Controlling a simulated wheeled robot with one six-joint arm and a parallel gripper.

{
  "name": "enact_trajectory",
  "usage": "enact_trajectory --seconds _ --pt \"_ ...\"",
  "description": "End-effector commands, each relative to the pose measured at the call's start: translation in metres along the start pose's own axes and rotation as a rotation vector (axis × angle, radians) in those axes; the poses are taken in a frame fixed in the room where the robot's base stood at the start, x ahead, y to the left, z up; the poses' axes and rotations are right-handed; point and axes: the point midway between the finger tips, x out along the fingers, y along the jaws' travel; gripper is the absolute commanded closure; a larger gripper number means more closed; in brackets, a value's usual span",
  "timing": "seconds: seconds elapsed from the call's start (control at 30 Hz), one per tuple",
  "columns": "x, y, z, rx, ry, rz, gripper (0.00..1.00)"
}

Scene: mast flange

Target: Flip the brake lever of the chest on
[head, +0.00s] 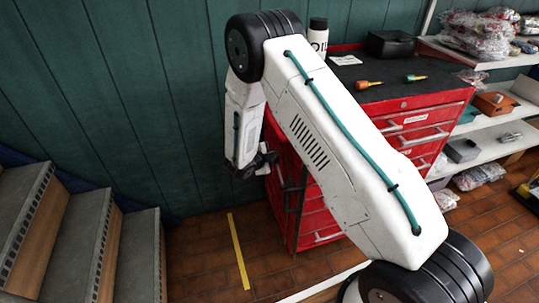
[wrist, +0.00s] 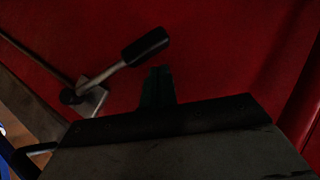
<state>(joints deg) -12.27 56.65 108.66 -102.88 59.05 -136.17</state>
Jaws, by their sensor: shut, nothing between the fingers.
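The red tool chest (head: 318,222) stands behind my arm in the head view; my arm covers much of its front. In the wrist view the red side panel of the chest (wrist: 225,50) fills most of the picture. The brake lever (wrist: 145,46) has a black grip and a grey metal rod. The rod runs down-left to a pivot on a small pale plate (wrist: 92,101). My gripper (wrist: 158,72) is shut and empty, its fingertips just below the lever's grip in the picture. I cannot tell whether they touch it. In the head view my gripper (head: 264,163) is beside the chest's left side.
The chest's dark top carries a black-capped bottle (head: 318,36), a black box (head: 390,43) and two small tools. Shelves with bagged goods (head: 475,38) stand at the right. Steps (head: 80,240) are at the left. A yellow floor strip (head: 238,250) lies on open tiled floor.

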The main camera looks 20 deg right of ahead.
Motion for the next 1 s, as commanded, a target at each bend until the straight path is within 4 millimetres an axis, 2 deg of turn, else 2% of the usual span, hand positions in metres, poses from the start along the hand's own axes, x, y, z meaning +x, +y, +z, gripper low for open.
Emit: enact_trajectory --seconds 0.4,1.0 --pt "0.008 0.004 0.013 -0.001 -0.004 -0.003 1.00" --pt "0.007 0.003 0.016 0.000 -0.010 -0.004 1.00"
